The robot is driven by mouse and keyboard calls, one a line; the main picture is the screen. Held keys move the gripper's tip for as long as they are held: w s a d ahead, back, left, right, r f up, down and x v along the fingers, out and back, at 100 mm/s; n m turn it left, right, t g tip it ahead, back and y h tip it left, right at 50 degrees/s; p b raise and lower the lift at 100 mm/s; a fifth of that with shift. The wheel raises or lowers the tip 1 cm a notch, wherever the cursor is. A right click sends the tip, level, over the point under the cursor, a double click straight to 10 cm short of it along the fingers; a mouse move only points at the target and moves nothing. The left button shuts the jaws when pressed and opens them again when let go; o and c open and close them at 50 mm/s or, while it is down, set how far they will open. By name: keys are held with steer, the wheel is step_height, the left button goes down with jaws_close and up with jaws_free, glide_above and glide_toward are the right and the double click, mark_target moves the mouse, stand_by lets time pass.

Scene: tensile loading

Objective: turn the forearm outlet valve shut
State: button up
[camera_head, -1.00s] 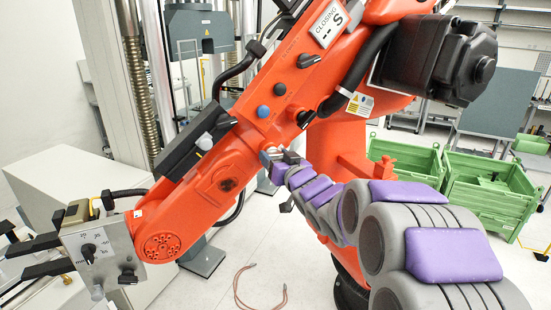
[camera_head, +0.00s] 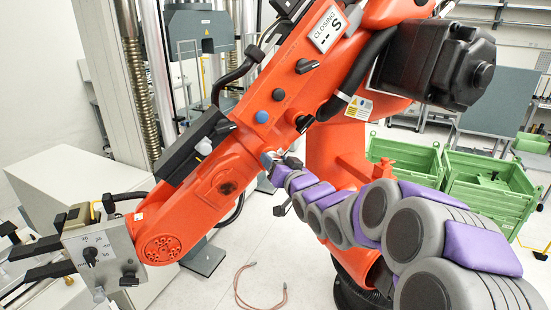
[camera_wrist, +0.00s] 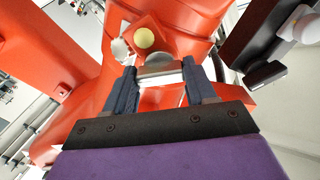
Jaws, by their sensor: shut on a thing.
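The orange forearm (camera_head: 240,150) of a large robot slants across the head view. My gripper (camera_head: 272,160) is at its underside, near the middle. In the wrist view, my gripper's two dark fingers (camera_wrist: 162,82) are shut on a small grey part (camera_wrist: 160,70) at the orange surface. It looks like the outlet valve's handle, but the fingers hide most of it. A pale yellow round cap (camera_wrist: 145,38) sits just beyond it. Higher on the forearm are a black lever (camera_head: 307,65), another black knob (camera_head: 304,122) and a blue button (camera_head: 262,117).
A plate (camera_head: 328,28) reading "CLOSING" is on the upper forearm. A grey box with a dial (camera_head: 100,250) and black jaws is at its lower left end. A black motor (camera_head: 440,60) and green crates (camera_head: 490,190) are to the right. A reddish cable (camera_head: 240,290) lies on the floor.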

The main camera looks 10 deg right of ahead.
steer(key=shift+f+m, duration=0.1)
steer(key=shift+m, duration=0.4)
steer(key=o, duration=1)
steer(key=shift+o, duration=0.2)
steer(key=b+v, duration=0.5)
steer(key=v, duration=1.2)
steer(key=shift+s, duration=0.15)
steer(key=shift+f, duration=0.1)
